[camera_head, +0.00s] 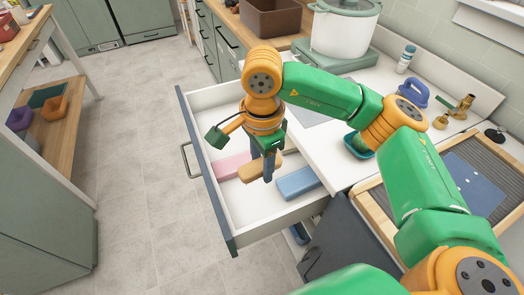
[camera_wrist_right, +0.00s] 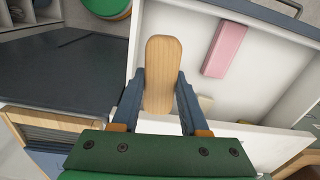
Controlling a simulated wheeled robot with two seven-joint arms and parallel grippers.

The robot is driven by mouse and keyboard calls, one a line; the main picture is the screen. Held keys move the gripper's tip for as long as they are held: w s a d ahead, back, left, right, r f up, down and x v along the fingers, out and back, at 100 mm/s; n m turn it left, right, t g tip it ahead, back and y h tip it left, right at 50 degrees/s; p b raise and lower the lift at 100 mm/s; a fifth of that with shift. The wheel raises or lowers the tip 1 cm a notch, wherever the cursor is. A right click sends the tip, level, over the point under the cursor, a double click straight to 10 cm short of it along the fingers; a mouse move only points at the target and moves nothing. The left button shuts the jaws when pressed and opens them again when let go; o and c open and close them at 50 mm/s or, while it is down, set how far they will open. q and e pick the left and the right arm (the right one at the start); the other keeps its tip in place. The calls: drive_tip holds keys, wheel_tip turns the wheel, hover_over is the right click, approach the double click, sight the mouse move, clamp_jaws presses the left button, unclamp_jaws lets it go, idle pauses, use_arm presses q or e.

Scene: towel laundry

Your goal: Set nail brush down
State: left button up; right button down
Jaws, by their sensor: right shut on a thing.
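The nail brush (camera_head: 247,172) is a rounded, light wooden piece. My right gripper (camera_head: 268,172) is shut on it and holds it over the open drawer (camera_head: 263,213). In the right wrist view the brush (camera_wrist_right: 161,60) lies lengthwise between the two blue-grey fingers of the right gripper (camera_wrist_right: 162,88). Its bristles are hidden. I cannot tell whether it touches the drawer floor. My left gripper is not in view.
A pink block (camera_head: 231,166) and a blue block (camera_head: 298,183) lie in the drawer near the brush. The drawer's walls stand around them. The white counter (camera_head: 330,148) is to the right, with a green dish (camera_head: 357,147). Open floor (camera_head: 140,180) lies left.

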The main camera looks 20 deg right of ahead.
sight(254, 211)
drive_tip(key=f+m+b, duration=0.1)
drive_tip(key=f+m, duration=0.2)
drive_tip(key=f, duration=0.4)
drive_tip(key=w+a+f+m+b, duration=0.1)
drive_tip(key=f+m+b, duration=0.1)
drive_tip(key=f, duration=0.4)
drive_tip(key=f+m+b, duration=0.2)
drive_tip(key=f+m, duration=0.3)
drive_tip(key=f, duration=0.2)
drive_tip(key=shift+w+a+f, duration=0.3)
drive_tip(key=shift+w+a, duration=0.05)
drive_tip(key=shift+a, duration=0.05)
drive_tip(key=shift+w+f, duration=0.1)
drive_tip(key=shift+f, duration=0.2)
drive_tip(key=shift+f+b, duration=0.1)
drive_tip(key=shift+b, duration=0.25)
drive_tip(key=shift+f, duration=0.15)
drive_tip(key=shift+c, duration=2.1)
unclamp_jaws()
drive_tip(key=shift+r, duration=0.6)
wheel_tip(254, 211, up, 11)
drive_tip(key=shift+r, duration=0.2)
